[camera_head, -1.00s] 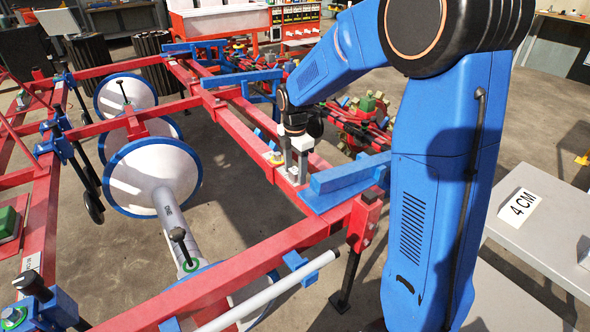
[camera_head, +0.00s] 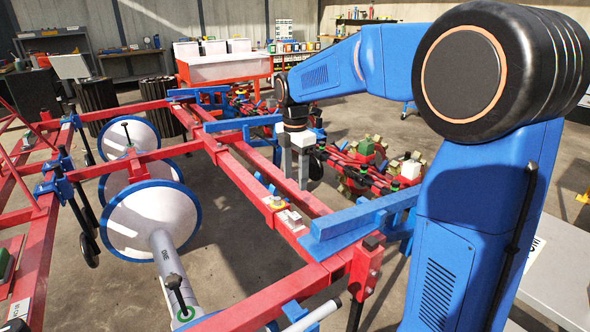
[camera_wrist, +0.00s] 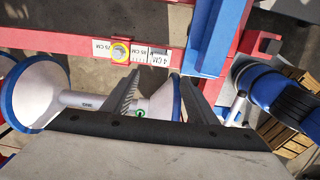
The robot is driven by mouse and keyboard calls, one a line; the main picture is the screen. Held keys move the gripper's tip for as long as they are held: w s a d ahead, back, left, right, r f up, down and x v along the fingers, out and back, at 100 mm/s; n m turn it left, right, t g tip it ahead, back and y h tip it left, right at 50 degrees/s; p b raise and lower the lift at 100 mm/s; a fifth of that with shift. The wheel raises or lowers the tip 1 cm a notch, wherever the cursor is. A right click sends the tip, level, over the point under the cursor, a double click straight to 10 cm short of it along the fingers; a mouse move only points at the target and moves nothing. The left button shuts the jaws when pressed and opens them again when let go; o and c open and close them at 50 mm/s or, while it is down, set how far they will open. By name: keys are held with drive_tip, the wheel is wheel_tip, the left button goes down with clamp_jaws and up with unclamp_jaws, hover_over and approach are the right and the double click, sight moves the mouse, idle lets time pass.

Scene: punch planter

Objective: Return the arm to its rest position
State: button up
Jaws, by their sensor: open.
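My blue arm stands at the right of the head view and reaches left over the red frame. My gripper (camera_head: 301,172) hangs pointing down above the red frame (camera_head: 262,194), with its two grey fingers apart and nothing seen between them. In the wrist view my gripper (camera_wrist: 160,97) shows its fingers spread, with the frame's red beam beyond them.
A blue bracket (camera_head: 350,215) lies on the frame close to the gripper. White discs with blue rims (camera_head: 150,221) are at left. Red and green planter units (camera_head: 375,165) stand behind. A grey table (camera_head: 560,265) is at right. There is open floor at the back right.

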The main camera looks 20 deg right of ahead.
drive_tip(key=s+d+r+m+t, duration=0.1)
drive_tip(key=s+d+r+m, duration=0.1)
drive_tip(key=s+m, duration=0.5)
drive_tip(key=s+d+r+m+t, duration=0.1)
drive_tip(key=s+d+r+m, duration=0.2)
drive_tip(key=s, duration=0.8)
drive_tip(key=s+d+f+m+t, duration=0.1)
drive_tip(key=s+f+m, duration=0.3)
drive_tip(key=s, duration=0.3)
drive_tip(key=s+d+f+m+t, duration=0.1)
drive_tip(key=s+f+m, duration=0.3)
drive_tip(key=s+m, duration=0.3)
drive_tip(key=shift+s+f+m+t, duration=0.3)
drive_tip(key=shift+s+t, duration=0.1)
drive_tip(key=shift+s, duration=0.35)
